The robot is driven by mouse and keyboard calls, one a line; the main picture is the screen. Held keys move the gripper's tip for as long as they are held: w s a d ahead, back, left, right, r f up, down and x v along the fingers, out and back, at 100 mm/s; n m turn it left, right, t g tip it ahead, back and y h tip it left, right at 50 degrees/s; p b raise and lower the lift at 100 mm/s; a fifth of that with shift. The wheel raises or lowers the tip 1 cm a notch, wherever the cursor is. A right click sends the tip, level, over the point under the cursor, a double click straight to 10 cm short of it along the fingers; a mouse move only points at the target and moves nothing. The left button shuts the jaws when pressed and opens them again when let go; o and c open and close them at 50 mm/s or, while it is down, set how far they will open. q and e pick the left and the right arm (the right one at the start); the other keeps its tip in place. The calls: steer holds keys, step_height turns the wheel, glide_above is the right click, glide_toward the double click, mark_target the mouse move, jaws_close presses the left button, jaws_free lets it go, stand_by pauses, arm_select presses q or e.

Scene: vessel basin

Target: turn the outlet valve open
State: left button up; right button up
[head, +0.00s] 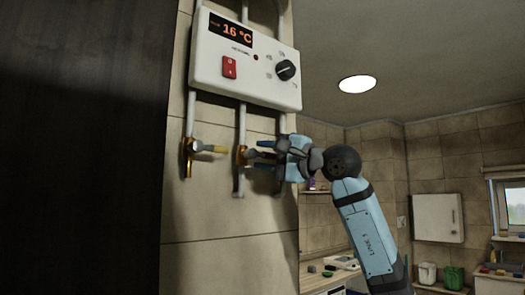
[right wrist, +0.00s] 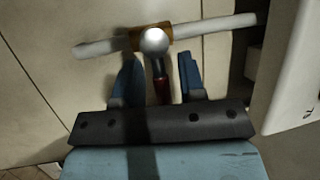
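A brass valve (head: 241,155) sits on the middle pipe under the white heater box. Its handle points right, toward my right gripper. Another brass valve (head: 188,150) with a yellow handle is on the left pipe. No label shows which is the outlet valve. My left gripper is out of view.
The white heater box (head: 215,62) with a 16 °C display, red switch and black knob hangs just above the valves. A third pipe (head: 282,124) runs down behind my right gripper. A dark panel (head: 80,150) fills the left side.

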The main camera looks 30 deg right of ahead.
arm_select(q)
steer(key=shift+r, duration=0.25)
arm_select(e)
steer(key=shift+w+a, duration=0.2)
steer(key=shift+w, duration=0.1)
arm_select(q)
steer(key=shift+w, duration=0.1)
arm_select(e)
steer(key=shift+d, duration=0.1)
jaws_close()
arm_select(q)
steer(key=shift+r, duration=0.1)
